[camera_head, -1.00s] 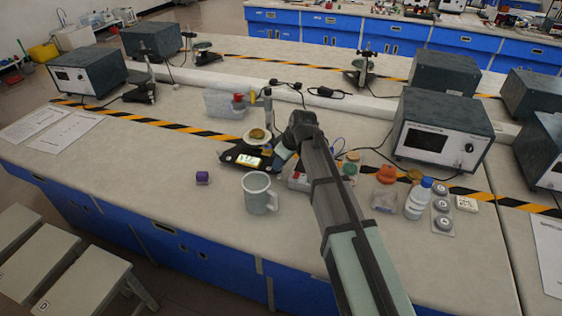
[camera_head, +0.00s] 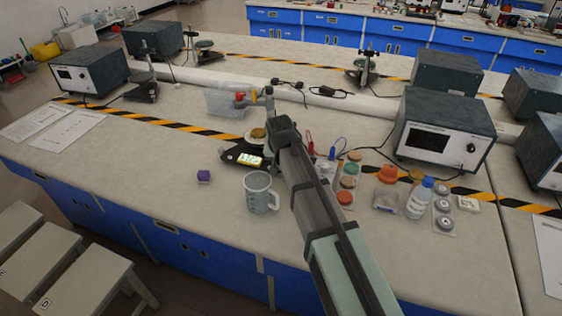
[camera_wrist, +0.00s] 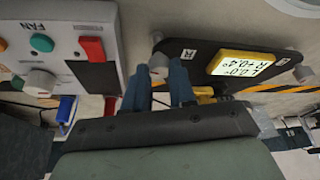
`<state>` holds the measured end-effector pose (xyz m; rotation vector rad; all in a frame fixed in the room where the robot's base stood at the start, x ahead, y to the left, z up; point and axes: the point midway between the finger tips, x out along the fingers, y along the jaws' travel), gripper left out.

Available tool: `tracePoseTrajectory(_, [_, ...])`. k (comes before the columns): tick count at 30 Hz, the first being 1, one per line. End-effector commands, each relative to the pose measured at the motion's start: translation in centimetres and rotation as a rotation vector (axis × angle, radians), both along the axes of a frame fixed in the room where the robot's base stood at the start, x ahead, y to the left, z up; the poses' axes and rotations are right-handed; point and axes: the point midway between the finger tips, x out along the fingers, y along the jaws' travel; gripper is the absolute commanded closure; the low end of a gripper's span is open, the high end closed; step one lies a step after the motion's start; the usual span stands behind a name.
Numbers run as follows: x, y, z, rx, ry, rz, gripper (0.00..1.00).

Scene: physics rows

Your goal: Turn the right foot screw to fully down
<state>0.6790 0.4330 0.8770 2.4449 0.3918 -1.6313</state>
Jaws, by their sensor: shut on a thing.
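The right foot screw (camera_wrist: 157,58) is a grey knob by the plate corner marked R. My gripper (camera_wrist: 160,72) has its two blue fingers around this knob and is shut on it; the fingers partly hide it. Another grey foot screw (camera_wrist: 304,72) shows at the plate's far end. In the head view my arm hides the fingers and the right screw.
A grey panel (camera_wrist: 75,15) marked FAN, with knobs and a red switch, stands close beside my fingers. A grey jug (camera_head: 259,193) stands in front of the plate. A purple cube (camera_head: 204,176) lies left of it. Bottle (camera_head: 419,198) and coloured lids are at right.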

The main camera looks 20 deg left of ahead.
Motion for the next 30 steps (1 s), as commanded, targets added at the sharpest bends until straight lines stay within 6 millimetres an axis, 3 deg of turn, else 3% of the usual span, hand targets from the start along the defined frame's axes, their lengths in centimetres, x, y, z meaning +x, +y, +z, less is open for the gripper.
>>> tracePoseTrajectory(18, [0.15,0.53,0.01,-0.001,0.001,-0.567,1.0])
tracePoseTrajectory(30, [0.12,0.65,-0.02,0.002,0.001,-0.797,1.0])
